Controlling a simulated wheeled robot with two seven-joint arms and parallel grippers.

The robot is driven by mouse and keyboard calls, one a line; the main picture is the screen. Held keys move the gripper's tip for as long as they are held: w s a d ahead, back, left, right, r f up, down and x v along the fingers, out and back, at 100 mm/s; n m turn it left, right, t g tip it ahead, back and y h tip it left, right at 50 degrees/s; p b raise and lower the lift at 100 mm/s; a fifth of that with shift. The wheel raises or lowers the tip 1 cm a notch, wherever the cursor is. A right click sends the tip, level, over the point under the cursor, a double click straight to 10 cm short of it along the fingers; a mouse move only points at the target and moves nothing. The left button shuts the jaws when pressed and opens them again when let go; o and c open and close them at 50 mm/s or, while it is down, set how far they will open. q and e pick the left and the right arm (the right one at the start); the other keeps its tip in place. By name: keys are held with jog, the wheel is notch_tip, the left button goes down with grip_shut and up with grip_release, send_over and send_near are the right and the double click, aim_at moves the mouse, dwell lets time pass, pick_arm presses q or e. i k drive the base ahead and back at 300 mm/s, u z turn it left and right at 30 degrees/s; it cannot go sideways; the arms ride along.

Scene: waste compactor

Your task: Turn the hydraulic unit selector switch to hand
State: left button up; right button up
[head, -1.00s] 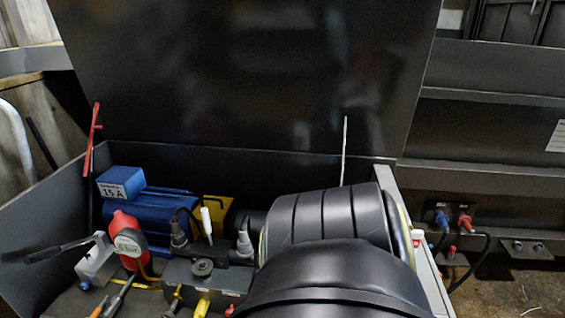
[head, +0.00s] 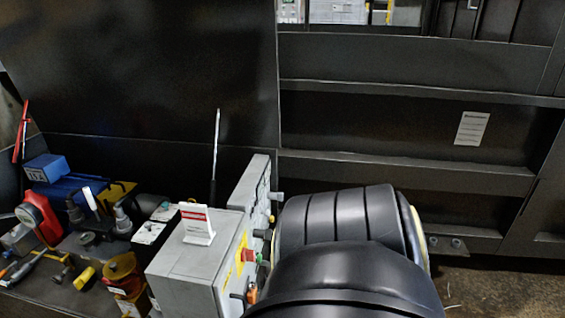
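A grey control box (head: 185,265) stands at the lower middle of the head view, at the right end of the hydraulic unit. Its right side carries a yellow plate (head: 241,250), a red and green control (head: 250,256) and a few dark knobs, seen at a steep angle. I cannot tell which of these is the selector switch or how it is set. A large black link of my arm fills the lower right, close beside this side in the picture, and may hide part of it. Neither gripper is in view.
The blue motor (head: 70,190), a red gauge (head: 38,215) and yellow-capped fittings (head: 120,268) crowd the left. A thin upright rod (head: 215,150) stands behind the box. The dark lid (head: 140,70) rises behind. Bare floor (head: 500,285) shows at the lower right.

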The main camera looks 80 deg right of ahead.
aim_at(266, 234)
jog(key=z, duration=2.45)
jog(key=i, duration=0.5)
jog(key=u, duration=2.35)
jog(key=k, duration=1.3)
jog(key=z, duration=0.65)
